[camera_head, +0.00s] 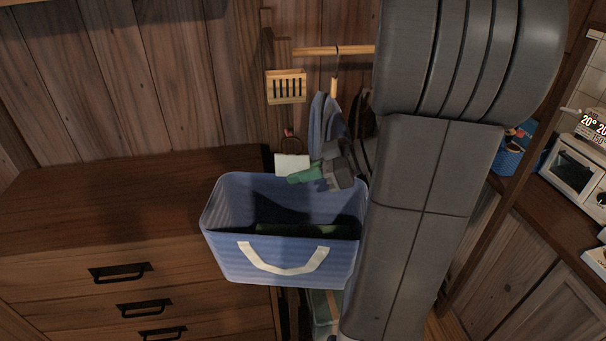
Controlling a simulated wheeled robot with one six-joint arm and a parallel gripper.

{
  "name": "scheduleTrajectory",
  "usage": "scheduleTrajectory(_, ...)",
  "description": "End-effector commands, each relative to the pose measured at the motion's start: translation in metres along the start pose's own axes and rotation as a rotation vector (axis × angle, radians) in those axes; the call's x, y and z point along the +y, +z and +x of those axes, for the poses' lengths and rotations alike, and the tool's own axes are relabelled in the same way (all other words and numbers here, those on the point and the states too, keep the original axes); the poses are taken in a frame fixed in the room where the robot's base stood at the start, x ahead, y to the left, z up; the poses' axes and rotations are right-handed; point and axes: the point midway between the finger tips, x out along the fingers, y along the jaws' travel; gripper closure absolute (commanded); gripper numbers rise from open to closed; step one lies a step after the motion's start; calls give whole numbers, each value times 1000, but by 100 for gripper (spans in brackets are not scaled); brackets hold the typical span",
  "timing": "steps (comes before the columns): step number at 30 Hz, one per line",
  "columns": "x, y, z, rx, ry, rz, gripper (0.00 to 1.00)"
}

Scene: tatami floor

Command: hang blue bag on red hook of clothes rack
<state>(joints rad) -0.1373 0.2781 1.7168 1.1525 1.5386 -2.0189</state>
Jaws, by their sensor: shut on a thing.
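The blue bag (230,241) is large, ribbed and open at the top, with a white handle on its near side. It hangs upright in the middle of the head view, in front of the clothes rack. My gripper (300,176), with green fingertips, is at the bag's far rim and is shut on the bag; the exact grip point is hard to see. The clothes rack (318,50) is wooden and stands behind the bag. A small red hook (288,132) shows on its post, just above a brown loop and white piece behind my gripper. My arm hides the rack's right side.
A dark wooden drawer chest (120,200) stands at left, close to the bag. A slotted wooden holder (286,87) is on the rack post. Blue-grey clothing (325,122) hangs from the rail. A shelf with a microwave (575,172) and a blue basket (509,158) is at right.

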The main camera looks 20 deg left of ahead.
Motion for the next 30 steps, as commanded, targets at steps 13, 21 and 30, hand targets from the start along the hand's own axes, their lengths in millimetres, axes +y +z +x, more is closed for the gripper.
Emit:
scheduleTrajectory(13,26,-3,6,1,0,1,100)
scheduleTrajectory(21,41,-3,11,2,-1,1,100)
scheduleTrajectory(30,51,6,17,1,1,-2,100)
